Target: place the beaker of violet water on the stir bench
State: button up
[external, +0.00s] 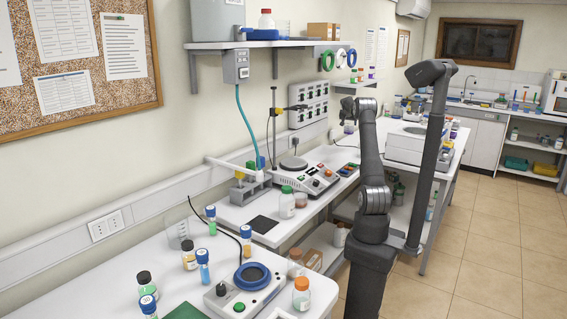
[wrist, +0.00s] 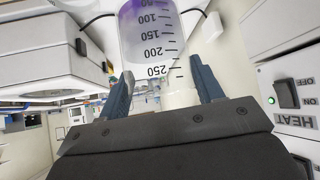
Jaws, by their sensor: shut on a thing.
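In the wrist view, a clear beaker (wrist: 152,42) with black graduation marks stands between the two blue fingers of my gripper (wrist: 162,68), which is shut on it. Violet liquid shows at the picture's top edge, and the marks read upside down. In the external view my arm reaches towards the back bench, and my gripper (external: 362,104) is small and dark there. A white bench with a stirrer hotplate (external: 300,175) stands left of my arm.
A panel marked HEAT (wrist: 290,105) is close on the right in the wrist view. A wall shelf (external: 265,43) hangs above. Vials cover the front bench.

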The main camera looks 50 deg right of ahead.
aim_at(348, 127)
jog(key=shift+n, duration=0.3)
jog(key=f, duration=0.1)
jog(key=w+d+f, duration=0.1)
jog(key=f, duration=0.2)
jog(key=shift+w+d, duration=0.3)
jog(key=shift+w, duration=0.05)
jog(key=shift+f, duration=5.05)
jog(key=shift+f, duration=0.1)
jog(key=o, duration=0.8)
jog(key=shift+f, duration=0.1)
jog(key=o, duration=0.4)
jog(key=shift+a+r, duration=0.15)
jog(key=shift+r, duration=0.15)
jog(key=v, duration=1.1)
jog(key=shift+s+a+r, duration=0.25)
